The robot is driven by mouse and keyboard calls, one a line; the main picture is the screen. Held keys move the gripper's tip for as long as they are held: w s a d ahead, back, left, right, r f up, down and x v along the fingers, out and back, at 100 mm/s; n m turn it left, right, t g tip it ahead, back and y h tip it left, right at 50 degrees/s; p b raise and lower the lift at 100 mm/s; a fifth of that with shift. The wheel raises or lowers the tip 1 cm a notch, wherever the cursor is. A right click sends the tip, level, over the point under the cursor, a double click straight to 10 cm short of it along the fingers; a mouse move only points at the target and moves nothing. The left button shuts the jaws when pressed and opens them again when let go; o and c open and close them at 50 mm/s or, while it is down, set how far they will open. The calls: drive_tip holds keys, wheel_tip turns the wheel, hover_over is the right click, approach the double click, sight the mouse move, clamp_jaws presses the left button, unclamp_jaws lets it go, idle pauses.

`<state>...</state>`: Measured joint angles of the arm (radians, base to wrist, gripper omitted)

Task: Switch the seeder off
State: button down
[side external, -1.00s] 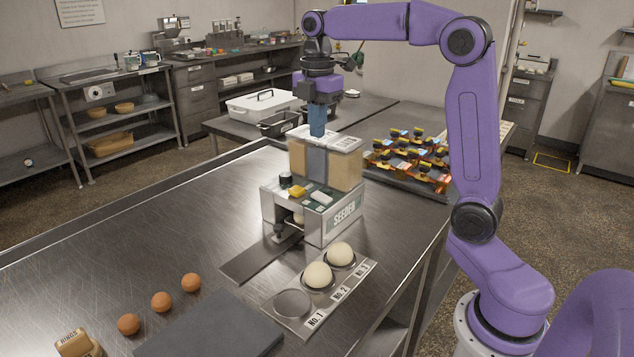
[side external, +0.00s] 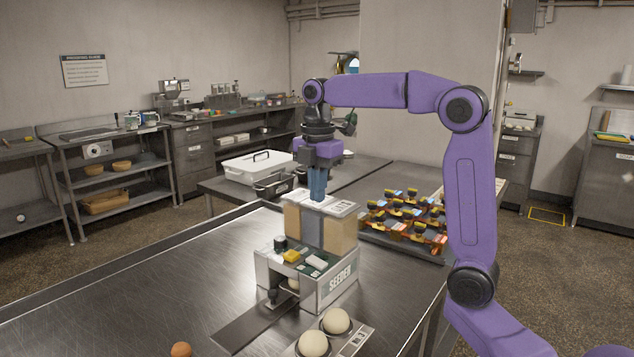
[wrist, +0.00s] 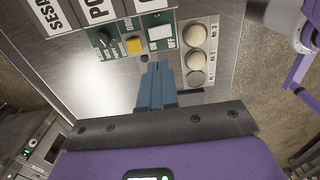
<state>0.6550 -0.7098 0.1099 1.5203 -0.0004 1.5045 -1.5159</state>
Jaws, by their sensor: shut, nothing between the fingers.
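The seeder (side external: 318,295) is a pale metal box on the steel table, with hoppers behind its green control panel. In the wrist view the panel carries a black knob (wrist: 103,39), a yellow button (wrist: 135,46) and a white switch (wrist: 160,37) with ON and OFF marks near it. Which way the switch is set I cannot tell. My gripper (side external: 317,195) points down, and in the side view its blue fingers overlap the hopper tops. In the wrist view its fingers (wrist: 158,70) are shut and empty, appearing just below the button and switch. Contact is not visible.
The tray (side external: 352,342) by the seeder's front holds two pale dough balls. A brown ball (side external: 181,349) lies at the lower edge. Behind the seeder are a rack of small orange and black items (side external: 400,215) and a white lidded box (side external: 258,166). The table's left part is clear.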

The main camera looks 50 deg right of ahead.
wheel_tip(320, 180, up, 12)
idle(0.7)
idle(0.5)
drive_tip(key=s+a+f+m, duration=0.2)
drive_tip(key=s+a+f, duration=0.7)
drive_tip(key=a+f, duration=0.3)
drive_tip(key=s+f+m, duration=0.3)
drive_tip(key=s+f, duration=1.1)
drive_tip(key=s, duration=0.4)
drive_tip(key=shift+d+f, duration=0.15)
drive_tip(key=shift+f, duration=0.25)
